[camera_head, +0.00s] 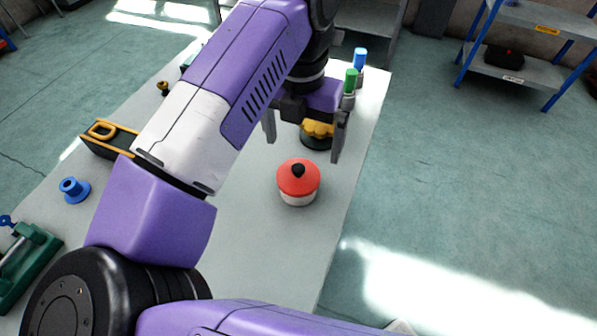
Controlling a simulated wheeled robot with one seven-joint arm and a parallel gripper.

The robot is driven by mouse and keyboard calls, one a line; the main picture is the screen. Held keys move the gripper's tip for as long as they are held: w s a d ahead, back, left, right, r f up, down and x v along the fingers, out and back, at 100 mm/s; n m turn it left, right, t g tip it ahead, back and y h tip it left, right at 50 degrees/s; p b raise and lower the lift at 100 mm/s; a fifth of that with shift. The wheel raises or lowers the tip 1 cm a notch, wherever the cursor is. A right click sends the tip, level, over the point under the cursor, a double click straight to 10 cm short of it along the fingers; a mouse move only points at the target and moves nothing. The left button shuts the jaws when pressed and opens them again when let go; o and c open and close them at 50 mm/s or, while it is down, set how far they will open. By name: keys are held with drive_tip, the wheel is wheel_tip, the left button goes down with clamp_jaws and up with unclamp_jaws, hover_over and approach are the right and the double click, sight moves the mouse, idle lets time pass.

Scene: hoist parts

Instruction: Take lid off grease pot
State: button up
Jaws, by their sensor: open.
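The grease pot (297,199) is a small whitish pot standing upright on the table. Its red lid (289,184) sits on top and has a black knob (298,170) at its centre. My gripper (302,148) is open, with its two grey fingers spread and pointing down. In the picture it appears just above and beyond the pot, with no visible contact. Its exact height over the table is hard to tell.
A yellow-topped dark object (317,130) shows between my fingers, farther back. Green-capped (350,82) and blue-capped (360,58) items stand behind right. A blue spool (72,190), a black-and-orange part (110,137) and a green vise-like tool (28,262) lie left. Table right of the pot is clear to its edge.

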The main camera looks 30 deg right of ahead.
sight(300, 164)
drive_tip(key=shift+w+a+f, duration=0.1)
drive_tip(key=shift+a+f, duration=0.1)
drive_tip(key=shift+a, duration=0.2)
drive_tip(key=shift+f, duration=0.4)
drive_tip(key=shift+d+f+p, duration=0.2)
drive_tip(key=shift+f+p, duration=0.4)
drive_tip(key=shift+f, duration=2.65)
drive_tip(key=c, duration=1.3)
drive_tip(key=shift+r, duration=0.1)
